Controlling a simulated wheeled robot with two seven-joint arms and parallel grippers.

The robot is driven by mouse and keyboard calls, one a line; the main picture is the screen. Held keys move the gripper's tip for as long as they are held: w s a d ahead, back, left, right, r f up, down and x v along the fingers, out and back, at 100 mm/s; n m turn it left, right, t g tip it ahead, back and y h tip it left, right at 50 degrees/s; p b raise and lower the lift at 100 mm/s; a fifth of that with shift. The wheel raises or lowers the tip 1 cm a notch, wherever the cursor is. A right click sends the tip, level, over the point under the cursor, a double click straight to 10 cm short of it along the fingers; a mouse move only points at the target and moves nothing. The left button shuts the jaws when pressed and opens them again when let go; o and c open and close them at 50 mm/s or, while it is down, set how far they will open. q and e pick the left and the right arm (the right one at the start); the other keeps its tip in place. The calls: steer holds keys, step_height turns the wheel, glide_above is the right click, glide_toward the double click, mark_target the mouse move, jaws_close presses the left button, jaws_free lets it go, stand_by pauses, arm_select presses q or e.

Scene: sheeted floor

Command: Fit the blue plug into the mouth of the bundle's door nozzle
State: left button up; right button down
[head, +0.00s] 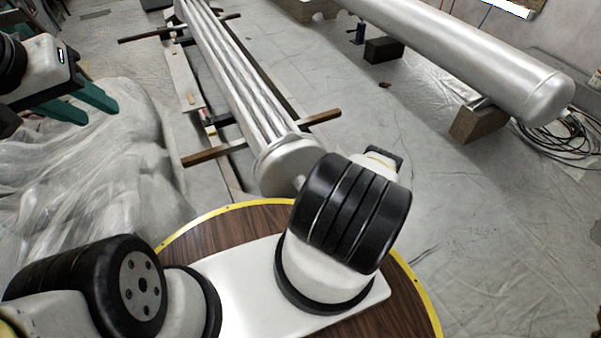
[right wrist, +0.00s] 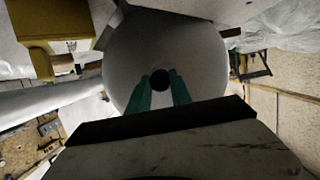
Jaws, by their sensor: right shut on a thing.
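The bundle (head: 235,75) is a long set of silver tubes with a round end door (head: 283,165) facing me. A small nozzle stub (head: 299,183) shows at the door, partly behind my right arm. In the right wrist view the door (right wrist: 190,50) is a large grey disc straight ahead. My right gripper (right wrist: 162,76) is shut on a small dark round thing, seemingly the blue plug (right wrist: 160,80), in front of the disc's middle. Its blue colour does not show. The nozzle mouth is hidden, so contact cannot be told. My left gripper (head: 76,106) is open and empty at left.
Plastic sheeting (head: 100,170) is heaped at left. Wooden bars (head: 215,153) lie under the bundle. A big silver cylinder (head: 455,50) rests on blocks (head: 478,124) at right, with coiled cables (head: 560,140) beside it. The sheeted floor between the bundle and cylinder is mostly clear.

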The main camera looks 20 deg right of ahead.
steer(key=shift+w+a, duration=0.15)
steer(key=shift+w, duration=1.4)
stand_by(0.8)
steer(key=c, duration=1.1)
jaws_free()
